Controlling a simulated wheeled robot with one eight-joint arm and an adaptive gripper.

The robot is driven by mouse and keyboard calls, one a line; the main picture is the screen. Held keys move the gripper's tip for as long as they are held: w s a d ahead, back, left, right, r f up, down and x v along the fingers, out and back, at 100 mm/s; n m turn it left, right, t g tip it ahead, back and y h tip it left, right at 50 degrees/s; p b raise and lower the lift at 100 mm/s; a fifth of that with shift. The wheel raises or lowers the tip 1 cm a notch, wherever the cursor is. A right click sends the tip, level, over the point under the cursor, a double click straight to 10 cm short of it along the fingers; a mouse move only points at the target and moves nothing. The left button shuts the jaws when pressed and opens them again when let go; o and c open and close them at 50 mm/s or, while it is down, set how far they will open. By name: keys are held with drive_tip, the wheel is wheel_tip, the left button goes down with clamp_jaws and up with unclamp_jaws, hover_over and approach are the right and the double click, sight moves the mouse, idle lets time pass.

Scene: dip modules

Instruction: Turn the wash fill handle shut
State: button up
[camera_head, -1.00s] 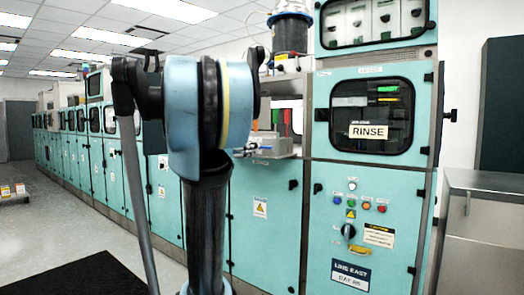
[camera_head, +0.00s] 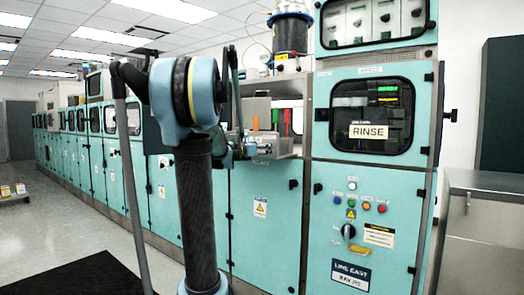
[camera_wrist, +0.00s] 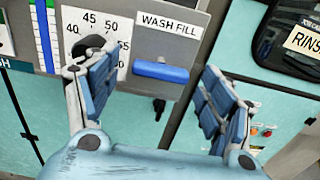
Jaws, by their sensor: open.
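The wash fill handle (camera_wrist: 161,72) is a blue bar lying nearly level under the white WASH FILL label (camera_wrist: 169,24) in the wrist view. My gripper (camera_wrist: 160,76) is open and empty. Its two blue-padded fingers stand left and right of the handle in the picture, with a gap at each side. I cannot tell how far the handle lies beyond the fingertips. In the head view my gripper (camera_head: 238,150) is small and partly hidden by my arm, and I cannot make out the handle there.
A dial or gauge plate (camera_wrist: 97,38) with numbers sits left of the handle, partly behind my left finger. The RINSE cabinet (camera_head: 370,130) stands to the right, with buttons and a black knob. A steel counter (camera_head: 478,190) is farther right. Open floor lies at the left.

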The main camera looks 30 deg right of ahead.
drive_tip(key=shift+x, duration=0.75)
drive_tip(key=c, duration=1.1)
drive_tip(key=shift+o, duration=0.2)
drive_tip(key=shift+m, duration=0.3)
drive_tip(key=m, duration=1.7)
drive_tip(key=shift+s+f, duration=0.15)
drive_tip(key=shift+s, duration=0.05)
drive_tip(key=shift+m, duration=0.3)
